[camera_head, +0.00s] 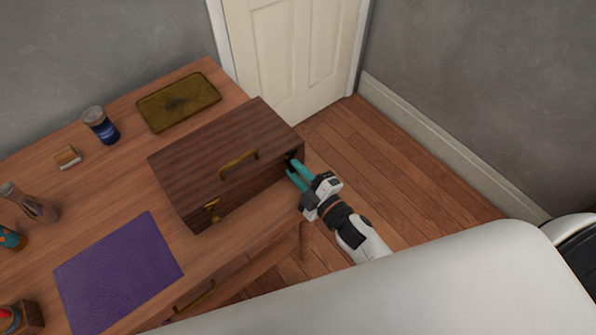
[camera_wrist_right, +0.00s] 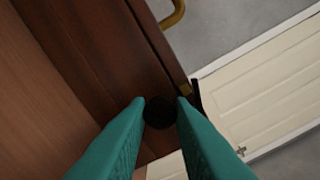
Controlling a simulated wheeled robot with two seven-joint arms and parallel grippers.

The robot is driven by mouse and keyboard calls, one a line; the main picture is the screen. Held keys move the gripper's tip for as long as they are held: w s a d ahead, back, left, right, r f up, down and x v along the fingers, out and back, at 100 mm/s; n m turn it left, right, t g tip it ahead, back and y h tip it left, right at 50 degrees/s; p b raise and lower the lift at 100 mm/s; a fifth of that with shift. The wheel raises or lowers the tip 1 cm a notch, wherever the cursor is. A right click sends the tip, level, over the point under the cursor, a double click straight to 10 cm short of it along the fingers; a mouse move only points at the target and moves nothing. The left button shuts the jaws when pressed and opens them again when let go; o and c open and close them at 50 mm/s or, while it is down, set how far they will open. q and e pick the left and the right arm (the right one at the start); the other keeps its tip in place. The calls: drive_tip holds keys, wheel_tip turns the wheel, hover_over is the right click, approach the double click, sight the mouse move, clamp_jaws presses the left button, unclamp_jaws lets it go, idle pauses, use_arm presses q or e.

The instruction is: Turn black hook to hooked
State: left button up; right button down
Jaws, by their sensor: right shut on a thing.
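A dark wooden box (camera_head: 228,150) stands closed on the table. The black hook is at the right end of its front; in the right wrist view its round black knob (camera_wrist_right: 158,112) shows between the teal fingertips. A thin black upright piece (camera_wrist_right: 196,96) shows just right of the fingertips at the box edge. My right gripper (camera_head: 294,174) reaches in from the right and is shut on the black knob. The fingers partly cover the hook in the head view, so its exact angle is unclear. My left gripper is out of view.
The box has a brass handle (camera_head: 238,164) on top and a brass latch (camera_head: 211,211) at the front left. A purple mat (camera_head: 118,272), a brown tray (camera_head: 178,102), a blue jar (camera_head: 101,125) and a glass bottle (camera_head: 30,203) are on the table (camera_head: 105,180). Open floor lies to the right.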

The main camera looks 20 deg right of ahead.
drive_tip(key=shift+n, duration=0.6)
drive_tip(key=c, duration=1.3)
unclamp_jaws()
drive_tip(key=shift+s, duration=0.15)
drive_tip(key=b+v, duration=0.2)
drive_tip(key=v, duration=0.9)
drive_tip(key=shift+s+d, duration=0.15)
drive_tip(key=shift+s, duration=0.25)
